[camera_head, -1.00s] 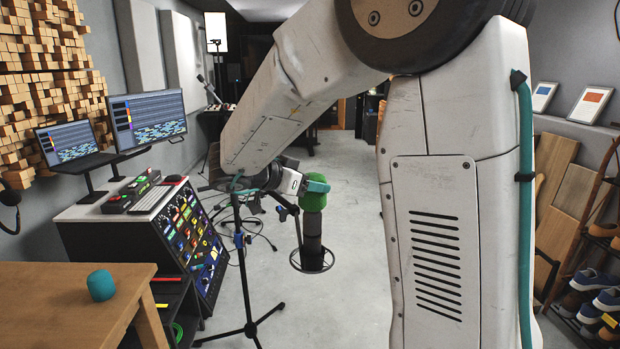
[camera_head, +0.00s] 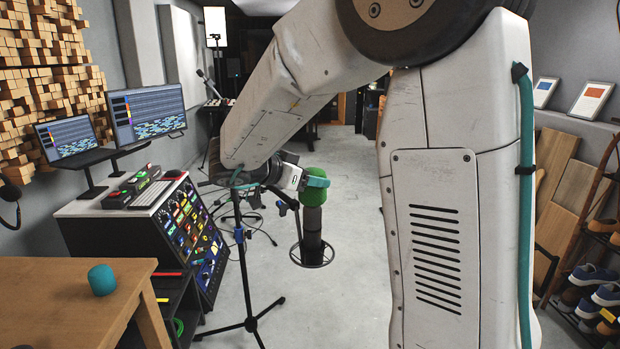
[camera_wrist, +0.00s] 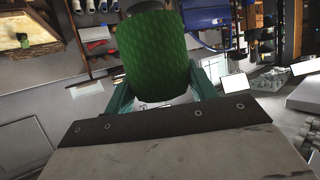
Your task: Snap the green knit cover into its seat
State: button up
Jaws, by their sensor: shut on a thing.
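The green knit cover (camera_head: 314,196) is a rounded, thimble-like cap at the top of the grey upright microphone (camera_head: 312,226). My gripper (camera_head: 317,182) is shut on it from the left, with a teal finger across its side. In the wrist view the cover (camera_wrist: 155,55) fills the space between the teal fingers, and its knit texture shows. The cover lines up with the microphone in the head view, and its lower edge meets the grey body there. I cannot tell how deeply it is seated. The microphone's top is hidden.
A dark ring (camera_head: 312,254) surrounds the microphone's lower part. A black tripod stand (camera_head: 250,320) rises left of it. A teal cylinder (camera_head: 102,280) sits on the wooden table (camera_head: 60,305). A mixing console (camera_head: 187,235) stands at left. Grey floor is open beyond the stand.

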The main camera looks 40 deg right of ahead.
aim_at(305, 207)
jog(key=shift+f, duration=4.05)
jog(key=o, duration=1)
jog(key=v, duration=0.7)
jog(key=shift+a+r, duration=0.1)
jog(key=shift+a, duration=0.3)
